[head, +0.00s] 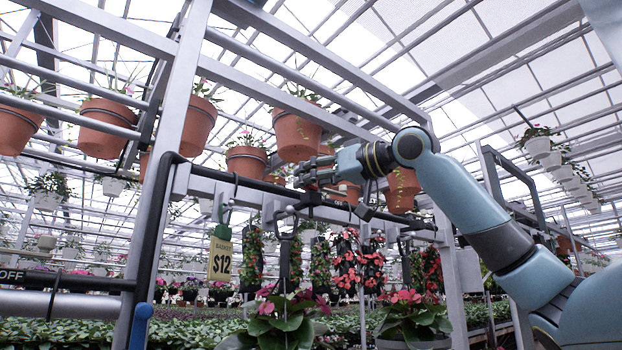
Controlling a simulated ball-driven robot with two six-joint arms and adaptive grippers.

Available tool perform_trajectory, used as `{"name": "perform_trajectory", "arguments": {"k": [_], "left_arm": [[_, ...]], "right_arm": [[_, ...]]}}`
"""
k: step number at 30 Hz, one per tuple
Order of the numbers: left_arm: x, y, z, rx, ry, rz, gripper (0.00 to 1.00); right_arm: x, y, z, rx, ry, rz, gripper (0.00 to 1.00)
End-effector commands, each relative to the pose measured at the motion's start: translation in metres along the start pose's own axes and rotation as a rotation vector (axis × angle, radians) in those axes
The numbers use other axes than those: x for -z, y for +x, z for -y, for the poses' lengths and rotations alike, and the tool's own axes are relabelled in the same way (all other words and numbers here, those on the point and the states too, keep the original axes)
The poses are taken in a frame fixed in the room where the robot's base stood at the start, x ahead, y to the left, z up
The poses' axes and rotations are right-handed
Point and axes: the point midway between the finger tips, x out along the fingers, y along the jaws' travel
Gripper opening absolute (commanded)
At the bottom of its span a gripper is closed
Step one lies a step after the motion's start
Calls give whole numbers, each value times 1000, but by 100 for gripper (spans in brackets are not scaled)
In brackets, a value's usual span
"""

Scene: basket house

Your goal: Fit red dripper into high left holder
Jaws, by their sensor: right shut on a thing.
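My right arm comes in from the right, and its gripper (306,173) is raised in front of the hanging terracotta pots, just above the black rail (330,210). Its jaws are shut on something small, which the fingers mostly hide. I cannot make out the red dripper clearly. Grey blocks and dark hooks sit along the rail; I cannot tell which one is the high left holder. My left gripper is not in view.
A metal frame post (160,170) stands at the left. A yellow $12 tag (220,259) hangs below the rail. Terracotta pots (297,135) hang above. Flowering baskets (285,322) hang at the bottom. A blue rounded part (141,325) shows at the lower left.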

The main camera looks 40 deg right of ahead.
Motion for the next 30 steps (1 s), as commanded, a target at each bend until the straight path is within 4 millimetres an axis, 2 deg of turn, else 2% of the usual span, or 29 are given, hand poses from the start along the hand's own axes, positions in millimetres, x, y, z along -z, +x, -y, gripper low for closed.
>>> {"name": "perform_trajectory", "arguments": {"k": [8,9,14,23,26,30], "left_arm": [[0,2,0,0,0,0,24],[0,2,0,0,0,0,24],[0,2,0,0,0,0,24],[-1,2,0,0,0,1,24],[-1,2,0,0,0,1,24],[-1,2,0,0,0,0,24]], "right_arm": [[-2,0,0,0,0,0,14],[-2,0,0,0,0,0,33],[-1,0,0,0,-1,0,54],[0,0,0,0,0,-1,55],[6,0,0,0,2,-5,55],[23,0,1,3,4,-8,55]]}}
